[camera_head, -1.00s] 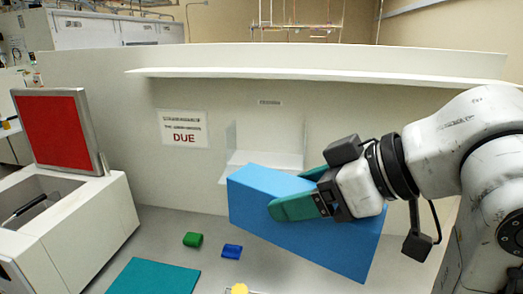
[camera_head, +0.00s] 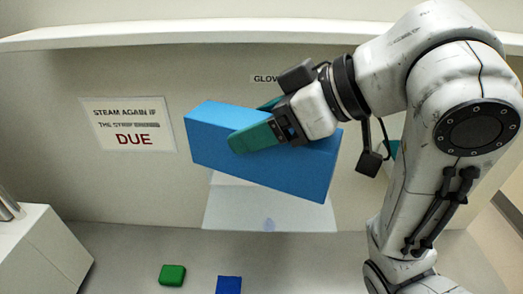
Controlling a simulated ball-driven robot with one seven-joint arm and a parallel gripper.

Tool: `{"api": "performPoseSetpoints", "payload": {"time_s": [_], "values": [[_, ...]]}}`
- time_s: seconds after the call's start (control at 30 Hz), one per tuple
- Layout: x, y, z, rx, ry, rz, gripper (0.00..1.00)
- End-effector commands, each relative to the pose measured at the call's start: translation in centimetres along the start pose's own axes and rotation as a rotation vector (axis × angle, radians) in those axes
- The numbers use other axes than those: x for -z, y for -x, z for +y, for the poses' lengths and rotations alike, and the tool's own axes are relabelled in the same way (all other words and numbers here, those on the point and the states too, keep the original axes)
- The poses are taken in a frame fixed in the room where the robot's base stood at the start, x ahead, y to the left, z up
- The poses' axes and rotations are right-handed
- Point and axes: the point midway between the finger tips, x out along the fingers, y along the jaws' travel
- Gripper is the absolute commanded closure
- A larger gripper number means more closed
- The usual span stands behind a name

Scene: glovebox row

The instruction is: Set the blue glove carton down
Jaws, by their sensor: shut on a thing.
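The blue glove carton (camera_head: 300,178) is a long box held in the air, tilted down to the right, in the head view. My gripper (camera_head: 258,122) is shut on the carton, with one teal finger across its near face and the other mostly hidden behind it. Behind and below the carton is a pale, clear-looking holder (camera_head: 245,210) against the back wall. A label above it, partly covered by my gripper, begins with "GLOV". The carton hides the upper part of the holder.
A green block (camera_head: 172,275) and a small blue block (camera_head: 228,285) lie on the grey worktop (camera_head: 120,250). A white box-like unit (camera_head: 40,258) stands at the left. A white shelf (camera_head: 180,32) runs above. A "DUE" sign (camera_head: 128,125) is on the wall.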

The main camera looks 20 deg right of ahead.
Motion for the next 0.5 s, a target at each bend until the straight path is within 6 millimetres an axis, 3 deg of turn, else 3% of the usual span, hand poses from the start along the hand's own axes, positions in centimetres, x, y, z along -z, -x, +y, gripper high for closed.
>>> {"api": "performPoseSetpoints", "payload": {"time_s": [0.17, 0.5], "values": [[-0.6, -1.4, 2.3, 0.004, -0.006, -0.001, 0.88], [-2.5, -4.9, 9.3, 0.002, -0.008, -0.003, 0.88]]}}
